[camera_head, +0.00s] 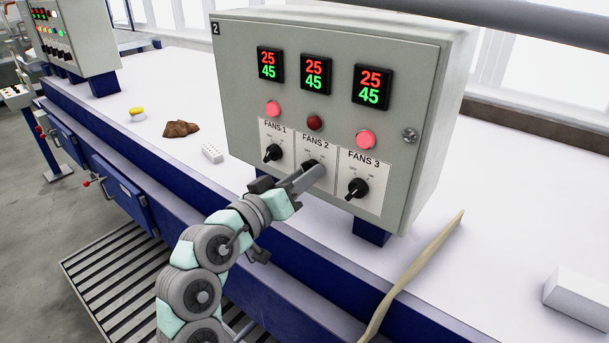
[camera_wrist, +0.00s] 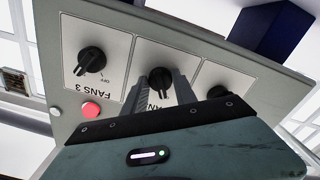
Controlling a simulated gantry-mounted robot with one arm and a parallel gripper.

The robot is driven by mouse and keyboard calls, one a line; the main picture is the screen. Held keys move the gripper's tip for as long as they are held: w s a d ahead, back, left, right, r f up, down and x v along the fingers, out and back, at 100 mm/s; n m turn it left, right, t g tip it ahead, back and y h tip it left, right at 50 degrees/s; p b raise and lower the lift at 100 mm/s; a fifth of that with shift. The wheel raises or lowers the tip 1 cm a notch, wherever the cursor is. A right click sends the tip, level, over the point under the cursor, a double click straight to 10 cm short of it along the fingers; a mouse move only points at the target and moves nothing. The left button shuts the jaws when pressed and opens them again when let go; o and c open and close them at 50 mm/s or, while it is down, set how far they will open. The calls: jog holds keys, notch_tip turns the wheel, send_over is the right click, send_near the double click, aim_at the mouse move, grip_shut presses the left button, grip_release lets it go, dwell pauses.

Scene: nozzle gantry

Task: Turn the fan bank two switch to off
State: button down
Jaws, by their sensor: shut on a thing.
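The control box (camera_head: 235,90) stands on the blue and white bench and carries three rotary switches. The Fans 2 switch (camera_wrist: 160,80) is a black knob on a white label plate, in the middle of the row. My gripper (camera_head: 308,172) is at this knob, its fingers shut on it; in the wrist view the fingers (camera_wrist: 162,92) lie on either side of it. The fingers partly cover the knob and its markings, so its setting cannot be read. The lamp above Fans 2 (camera_head: 315,123) is dark red, while the lamps above Fans 1 (camera_head: 273,109) and Fans 3 (camera_head: 365,139) glow brighter.
The Fans 1 switch (camera_head: 273,153) and Fans 3 switch (camera_head: 357,188) sit close on either side. A second control box (camera_head: 85,35) stands at the far left. A brown lump (camera_head: 181,129), a white block (camera_head: 212,153) and a long pale strip (camera_head: 415,265) lie on the bench.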

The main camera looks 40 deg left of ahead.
jog(key=c, duration=1)
grip_release()
jog(key=s+d+b, duration=0.1)
jog(key=s+b, duration=0.1)
jog(key=s, duration=0.8)
jog(key=shift+s, duration=0.4)
